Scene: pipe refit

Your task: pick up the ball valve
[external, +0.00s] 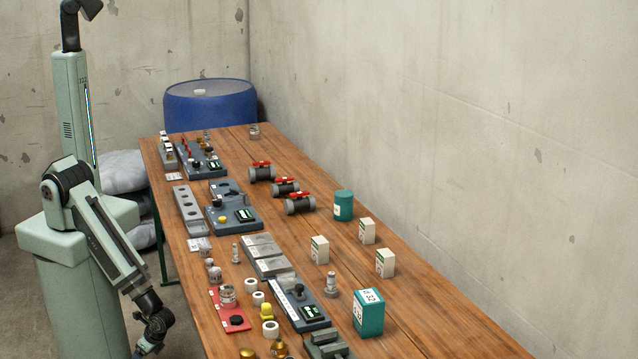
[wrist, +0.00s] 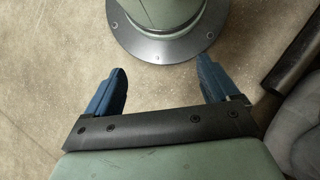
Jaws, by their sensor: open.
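Three ball valves with dark grey bodies and red handles stand in a row on the middle to far part of the wooden table in the external view: the far ball valve (external: 262,174), the middle ball valve (external: 285,189) and the near ball valve (external: 300,206). My gripper (external: 150,345) hangs low beside the table's left edge, well apart from the valves. In the wrist view my gripper (wrist: 162,88) shows two blue fingers spread wide with nothing between them. No valve shows in the wrist view.
The wooden table (external: 420,310) holds grey fixture blocks, white boxes (external: 367,231), a teal cylinder (external: 343,205), a teal box (external: 368,312) and several small fittings. A concrete wall runs along its right side. A blue drum (external: 210,108) stands beyond the far end.

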